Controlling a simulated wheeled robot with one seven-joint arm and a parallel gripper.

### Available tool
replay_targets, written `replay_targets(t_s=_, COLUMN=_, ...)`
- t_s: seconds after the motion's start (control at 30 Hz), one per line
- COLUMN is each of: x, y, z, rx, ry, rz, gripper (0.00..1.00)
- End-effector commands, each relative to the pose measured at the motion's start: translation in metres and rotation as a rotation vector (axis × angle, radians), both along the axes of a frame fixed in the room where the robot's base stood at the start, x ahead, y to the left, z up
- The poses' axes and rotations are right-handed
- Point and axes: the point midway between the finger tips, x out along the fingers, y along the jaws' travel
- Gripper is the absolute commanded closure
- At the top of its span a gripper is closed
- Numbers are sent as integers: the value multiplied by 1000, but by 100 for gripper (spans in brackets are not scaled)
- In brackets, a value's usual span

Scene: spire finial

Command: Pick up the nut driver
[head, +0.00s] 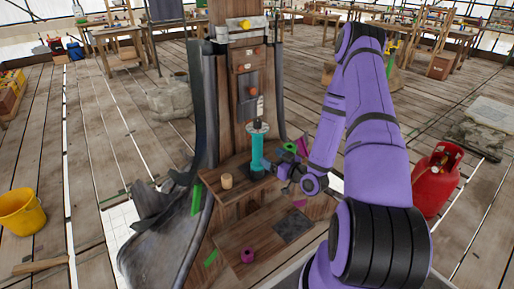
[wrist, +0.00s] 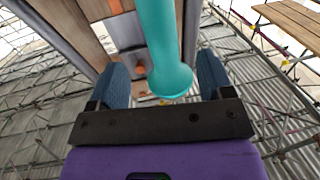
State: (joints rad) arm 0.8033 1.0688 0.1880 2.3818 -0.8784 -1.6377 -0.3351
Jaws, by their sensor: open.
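A teal, rounded cylinder (head: 257,150), which looks like the nut driver's handle, stands upright at the wooden shelf of the spire, with a pale disc at its top. In the wrist view the teal handle (wrist: 165,50) runs down from the top edge between the two blue-grey fingers, its rounded end towards the palm. My gripper (head: 274,168) is at the right of the handle's lower part in the head view. It is open, its fingers (wrist: 163,72) on either side of the handle, with a visible gap at the left finger. Contact at the right finger is hard to tell.
The wooden shelf (head: 225,188) holds a small tan cylinder (head: 227,181) left of the handle. A lower step (head: 240,235) bears a magenta piece (head: 247,255) and a dark plate (head: 293,227). A red gas bottle (head: 438,180) stands right, a yellow bucket (head: 20,210) left.

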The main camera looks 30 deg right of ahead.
Motion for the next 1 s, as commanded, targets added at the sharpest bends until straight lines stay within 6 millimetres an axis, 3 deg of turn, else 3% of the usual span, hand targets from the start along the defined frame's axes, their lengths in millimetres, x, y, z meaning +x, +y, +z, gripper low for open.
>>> replay_targets(t_s=0.23, x=36, y=7, z=1, rx=-3, ry=-1, rz=2, gripper=26)
replay_targets(t_s=0.53, x=58, y=11, z=2, rx=-2, ry=1, rz=2, gripper=26)
replay_targets(t_s=0.8, x=93, y=18, z=3, rx=-2, ry=1, rz=1, gripper=26)
replay_targets(t_s=1.0, x=97, y=18, z=3, rx=-1, ry=2, rz=0, gripper=26)
